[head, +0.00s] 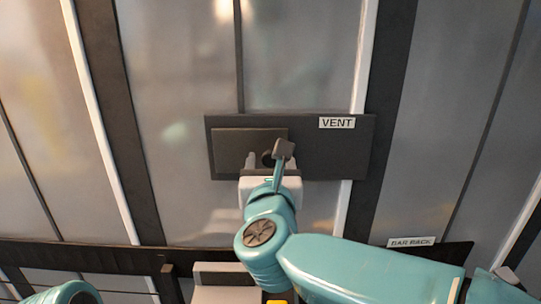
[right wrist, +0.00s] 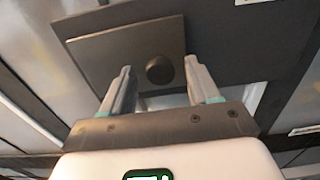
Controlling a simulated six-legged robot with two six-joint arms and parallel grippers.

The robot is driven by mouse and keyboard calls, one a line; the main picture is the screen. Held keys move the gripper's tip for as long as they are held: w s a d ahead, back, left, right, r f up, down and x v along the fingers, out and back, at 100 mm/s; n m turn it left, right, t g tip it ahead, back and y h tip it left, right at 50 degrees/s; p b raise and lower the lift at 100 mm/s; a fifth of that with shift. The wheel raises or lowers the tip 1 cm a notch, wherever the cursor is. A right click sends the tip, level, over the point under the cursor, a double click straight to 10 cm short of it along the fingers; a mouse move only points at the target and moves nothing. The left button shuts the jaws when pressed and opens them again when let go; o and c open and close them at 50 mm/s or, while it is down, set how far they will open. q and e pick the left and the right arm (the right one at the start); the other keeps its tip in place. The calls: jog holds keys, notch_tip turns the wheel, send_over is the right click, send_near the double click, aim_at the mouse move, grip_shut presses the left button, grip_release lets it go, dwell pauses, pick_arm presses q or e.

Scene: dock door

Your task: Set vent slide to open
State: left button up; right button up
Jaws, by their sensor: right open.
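The vent slide (head: 228,146) is a flat brown-grey plate on the left part of a dark backing board (head: 345,150) labelled VENT. A round dark knob (right wrist: 160,70) stands out from the slide, near its right end in the head view. My right gripper (head: 267,164) is open just in front of the slide. In the right wrist view its two fingers (right wrist: 160,82) stand on either side of the knob, with gaps between them and it. I cannot tell how deep the knob sits between them. My left gripper is out of view.
Grey wall panels with dark and white upright strips surround the board. Below runs a dark rail (head: 95,256) with a BAR RACK label (head: 410,242) at the right. The wall to the left of the board is clear.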

jog(key=shift+w+a, duration=0.1)
jog(key=shift+w, duration=0.05)
jog(key=shift+c, duration=0.8)
grip_shut()
jog(key=d+b, duration=0.7)
jog(key=d, duration=0.7)
jog(key=shift+d, duration=0.2)
